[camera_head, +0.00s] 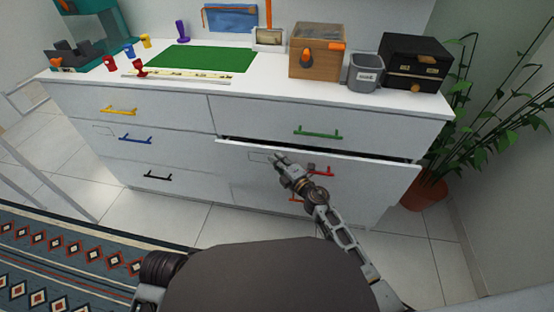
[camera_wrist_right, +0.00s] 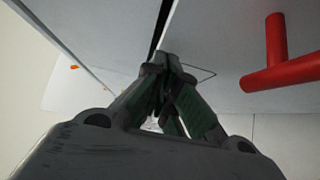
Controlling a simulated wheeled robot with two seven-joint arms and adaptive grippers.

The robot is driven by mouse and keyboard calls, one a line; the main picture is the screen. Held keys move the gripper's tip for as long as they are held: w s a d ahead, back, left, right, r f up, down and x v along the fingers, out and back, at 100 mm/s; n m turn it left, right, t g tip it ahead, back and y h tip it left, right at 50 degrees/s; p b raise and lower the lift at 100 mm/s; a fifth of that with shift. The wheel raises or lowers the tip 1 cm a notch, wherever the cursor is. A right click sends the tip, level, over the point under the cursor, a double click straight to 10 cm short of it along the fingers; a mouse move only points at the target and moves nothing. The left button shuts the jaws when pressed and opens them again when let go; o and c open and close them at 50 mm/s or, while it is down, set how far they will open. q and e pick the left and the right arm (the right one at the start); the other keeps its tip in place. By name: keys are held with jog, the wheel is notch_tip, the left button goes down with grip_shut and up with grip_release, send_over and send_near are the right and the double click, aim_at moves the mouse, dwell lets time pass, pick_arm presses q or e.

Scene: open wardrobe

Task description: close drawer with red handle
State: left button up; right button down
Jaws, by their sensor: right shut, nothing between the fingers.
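The white drawer (camera_head: 375,182) with the red handle (camera_head: 322,171) is in the right column of the dresser, below the green-handled drawer. It stands partly open, with a dark gap along its top edge. My right gripper (camera_head: 277,159) is shut and empty at the drawer front, left of the red handle. In the right wrist view, the fingertips (camera_wrist_right: 165,60) point at a white panel, and the red handle (camera_wrist_right: 280,65) is to their right, apart from them. I cannot tell whether the fingertips touch the front. My left gripper is not in view.
The green handle (camera_head: 318,133) is above the open drawer. An orange handle (camera_head: 297,199) shows below, partly behind my right arm. The left-column drawers with yellow (camera_head: 119,110), blue (camera_head: 135,139) and black (camera_head: 158,176) handles look shut. A potted plant (camera_head: 425,190) stands right of the dresser.

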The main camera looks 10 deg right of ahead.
aim_at(281, 151)
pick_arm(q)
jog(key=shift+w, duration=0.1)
pick_arm(e)
jog(key=shift+w, duration=0.1)
jog(key=shift+w+d, duration=0.2)
jog(key=shift+w, duration=0.3)
jog(key=w, duration=0.2)
jog(key=shift+w+d, duration=0.35)
jog(key=shift+d, duration=0.05)
jog(key=shift+r, duration=0.1)
jog(key=shift+d, duration=0.1)
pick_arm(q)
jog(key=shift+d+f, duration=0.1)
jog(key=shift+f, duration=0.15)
pick_arm(e)
jog(key=shift+w+r, duration=0.1)
jog(key=shift+r, duration=0.05)
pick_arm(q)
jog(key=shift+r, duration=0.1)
